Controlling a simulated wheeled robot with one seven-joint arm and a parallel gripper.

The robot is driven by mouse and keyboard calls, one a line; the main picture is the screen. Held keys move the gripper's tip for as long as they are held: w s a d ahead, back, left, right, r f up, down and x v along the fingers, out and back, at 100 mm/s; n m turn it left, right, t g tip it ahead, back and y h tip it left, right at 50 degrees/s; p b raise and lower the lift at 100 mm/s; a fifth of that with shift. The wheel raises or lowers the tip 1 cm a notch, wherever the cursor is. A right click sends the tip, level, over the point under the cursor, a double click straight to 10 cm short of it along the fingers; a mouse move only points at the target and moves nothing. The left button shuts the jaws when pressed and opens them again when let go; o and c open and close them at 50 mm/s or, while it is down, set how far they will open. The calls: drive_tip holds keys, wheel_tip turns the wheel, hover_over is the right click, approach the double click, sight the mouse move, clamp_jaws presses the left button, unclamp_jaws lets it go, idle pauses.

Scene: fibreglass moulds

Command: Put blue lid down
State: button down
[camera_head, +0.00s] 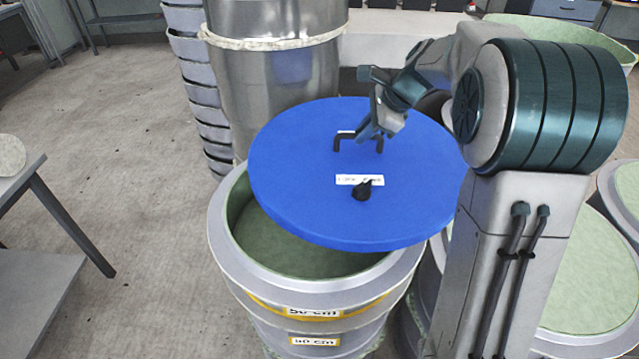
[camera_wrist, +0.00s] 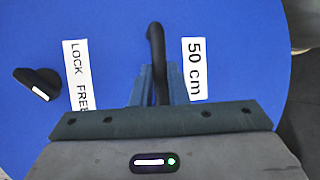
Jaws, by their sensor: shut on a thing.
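The blue lid (camera_head: 300,190) is a round disc held tilted above a round mould with a pale green inside (camera_head: 270,245), in the head view. It covers the back and right of the mould's opening; the front left stays uncovered. My gripper (camera_head: 370,136) is shut on the lid's black handle (camera_head: 343,141). In the wrist view the fingers (camera_wrist: 160,88) close around the handle (camera_wrist: 155,45). The lid (camera_wrist: 110,25) fills most of that view, with a "50 cm" label, a "LOCK FREE" label and a black knob (camera_wrist: 37,83).
The mould carries "50 cm" labels (camera_head: 314,311). A shiny metal cylinder (camera_head: 272,80) stands right behind it, beside a stack of grey rings (camera_head: 205,110). More green-filled moulds (camera_head: 590,270) stand at right, partly behind my arm. A grey table (camera_head: 30,220) is at left; the floor between is clear.

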sight(322, 165)
drive_tip(key=s+a+f, duration=0.1)
drive_tip(key=a+f, duration=0.1)
drive_tip(key=a, duration=0.1)
drive_tip(key=s+a+f, duration=0.2)
drive_tip(key=a, duration=0.1)
drive_tip(key=s+a+f, duration=0.1)
drive_tip(key=a+f, duration=0.1)
drive_tip(key=a, duration=0.1)
drive_tip(key=shift+s, duration=0.15)
drive_tip(key=shift+a+f, duration=0.15)
drive_tip(key=shift+f, duration=1.9)
drive_tip(key=c, duration=1.4)
unclamp_jaws()
